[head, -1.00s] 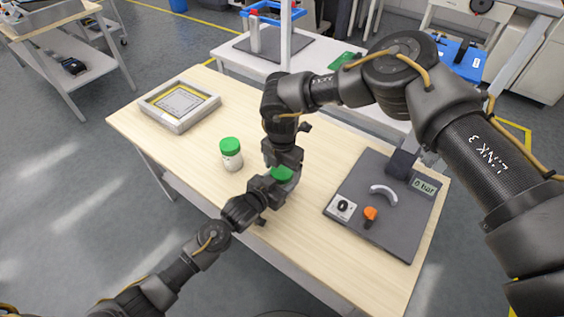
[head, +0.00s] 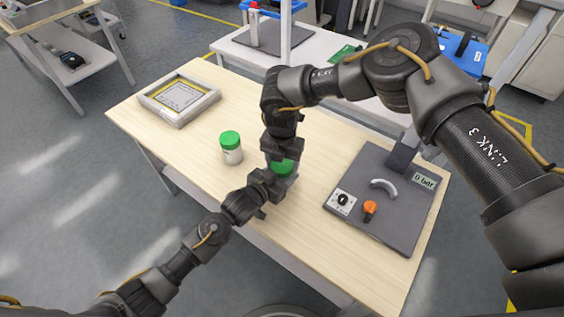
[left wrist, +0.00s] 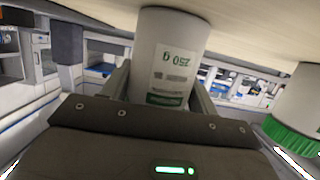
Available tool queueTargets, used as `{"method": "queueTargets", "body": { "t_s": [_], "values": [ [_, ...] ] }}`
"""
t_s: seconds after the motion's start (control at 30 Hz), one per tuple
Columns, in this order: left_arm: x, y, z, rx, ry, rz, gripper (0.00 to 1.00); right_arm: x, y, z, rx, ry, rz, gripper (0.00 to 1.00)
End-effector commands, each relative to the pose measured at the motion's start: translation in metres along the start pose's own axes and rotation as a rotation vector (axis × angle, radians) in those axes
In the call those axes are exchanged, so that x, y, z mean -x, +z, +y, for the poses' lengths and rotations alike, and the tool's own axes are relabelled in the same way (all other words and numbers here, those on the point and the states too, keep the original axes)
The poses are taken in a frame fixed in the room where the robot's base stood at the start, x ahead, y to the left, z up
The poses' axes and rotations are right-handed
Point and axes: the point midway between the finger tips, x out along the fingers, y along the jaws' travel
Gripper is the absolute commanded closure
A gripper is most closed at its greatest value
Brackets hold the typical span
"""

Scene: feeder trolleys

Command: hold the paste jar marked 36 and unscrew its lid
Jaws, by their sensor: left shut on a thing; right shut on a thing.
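A white paste jar (head: 291,180) with a green lid (head: 283,168) is at the table's near edge, partly hidden by both grippers. My left gripper (head: 273,182) is shut on the jar body from the near left side. My right gripper (head: 284,156) points down and is shut on the green lid from above. Whether the lid is loose on the jar cannot be told. In the left wrist view the jar (left wrist: 172,50) appears upside down between the fingers, its label reading 250 g; no 36 is legible.
A second white jar with a green lid (head: 231,148) stands to the left on the table. A grey frame tray (head: 205,104) lies at the far left. A dark panel (head: 400,222) with an orange knob and a display lies at the right.

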Motion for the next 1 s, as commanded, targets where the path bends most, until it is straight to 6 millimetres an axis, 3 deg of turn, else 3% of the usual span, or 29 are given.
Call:
{"method": "queueTargets", "body": {
  "t_s": [0.23, 0.27, 0.4, 0.77, 1.0],
  "values": [
    [0.000, 0.000, 0.000, 0.000, -0.001, -0.001, 1.00, 0.000, 0.000, -0.001, 0.006, -0.001, 0.000, 0.64],
    [0.000, 0.000, 0.000, 0.000, -0.001, -0.001, 1.00, 0.000, 0.000, -0.001, 0.005, -0.001, 0.000, 0.34],
    [0.000, 0.000, -0.001, 0.000, -0.001, -0.001, 1.00, 0.000, 0.000, 0.000, 0.005, -0.001, 0.000, 0.16],
    [0.000, 0.000, -0.001, 0.000, -0.001, 0.000, 1.00, 0.004, 0.000, 0.000, 0.004, 0.000, 0.000, 0.15],
    [0.000, 0.000, -0.001, 0.000, -0.001, -0.001, 1.00, 0.032, 0.001, 0.000, 0.004, 0.002, -0.001, 0.15]
  ]
}}
